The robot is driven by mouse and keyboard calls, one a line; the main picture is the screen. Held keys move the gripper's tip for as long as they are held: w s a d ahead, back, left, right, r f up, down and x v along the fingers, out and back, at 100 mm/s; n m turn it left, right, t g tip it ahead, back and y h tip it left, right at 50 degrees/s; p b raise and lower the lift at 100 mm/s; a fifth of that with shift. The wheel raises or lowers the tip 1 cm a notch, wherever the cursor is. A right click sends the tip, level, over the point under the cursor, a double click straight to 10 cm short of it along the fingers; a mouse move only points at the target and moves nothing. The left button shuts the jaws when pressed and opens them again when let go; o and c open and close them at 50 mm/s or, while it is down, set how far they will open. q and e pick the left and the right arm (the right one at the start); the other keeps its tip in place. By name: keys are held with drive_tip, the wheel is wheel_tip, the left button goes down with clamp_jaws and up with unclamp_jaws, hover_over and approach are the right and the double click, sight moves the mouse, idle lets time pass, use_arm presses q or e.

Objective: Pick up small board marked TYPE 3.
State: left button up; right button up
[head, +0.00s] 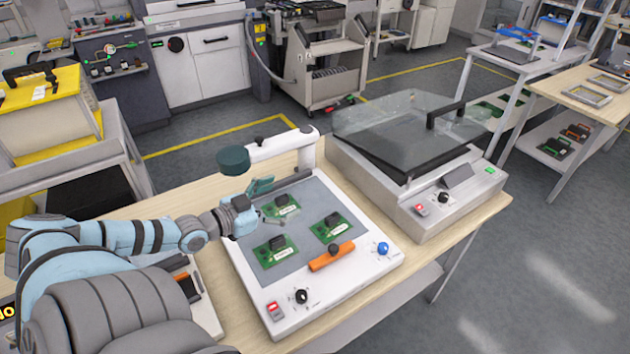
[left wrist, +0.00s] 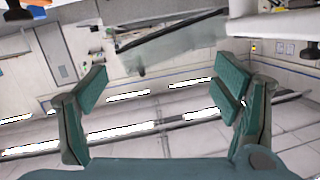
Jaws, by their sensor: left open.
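Three small green boards lie on the grey plate of a white machine (head: 352,268): one at the back (head: 281,208), one at the front left (head: 275,250) and one at the right (head: 332,228). Each has a black block and a pale label; the labels are too small to read, so I cannot tell which is TYPE 3. My left gripper (head: 268,200) is open above the plate's back left, close to the back board and partly in front of it. In the left wrist view its teal fingers (left wrist: 160,98) are spread with nothing between them. My right gripper is not in view.
A white arm (head: 285,148) stands at the plate's back, beside a dark green round head (head: 233,160). An orange bar (head: 332,257) and knobs sit at the machine's front. A glass-lidded machine (head: 420,190) stands to the right. Wooden table (head: 465,226) shows between and around them.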

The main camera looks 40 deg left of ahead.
sight(327, 229)
use_arm(q)
drive_tip(key=s+d+f+g, duration=0.1)
drive_tip(key=s+d+f+g+h, duration=0.1)
drive_tip(key=d, duration=0.1)
drive_tip(key=s+d+f+g, duration=0.1)
drive_tip(key=d, duration=0.1)
drive_tip(key=shift+s+f, duration=0.2)
drive_tip(key=shift+f, duration=0.1)
drive_tip(key=b+x, duration=0.1)
drive_tip(key=b, duration=0.1)
drive_tip(key=b+x, duration=0.2)
drive_tip(key=shift+w+d+f, duration=0.1)
drive_tip(key=shift+w+f, duration=0.05)
drive_tip(key=shift+f, duration=0.3)
drive_tip(key=b+x, duration=0.2)
drive_tip(key=x, duration=0.2)
drive_tip(key=shift+w+b, duration=0.2)
drive_tip(key=shift+b, duration=0.1)
drive_tip(key=shift+w, duration=0.3)
drive_tip(key=b+x, duration=0.4)
drive_tip(key=x, duration=0.1)
drive_tip(key=shift+d+f+b, duration=0.15)
drive_tip(key=shift+f+b, duration=0.15)
drive_tip(key=shift+b, duration=0.1)
drive_tip(key=shift+w, duration=0.25)
drive_tip(key=shift+r, duration=0.15)
drive_tip(key=shift+c, duration=0.2)
clamp_jaws()
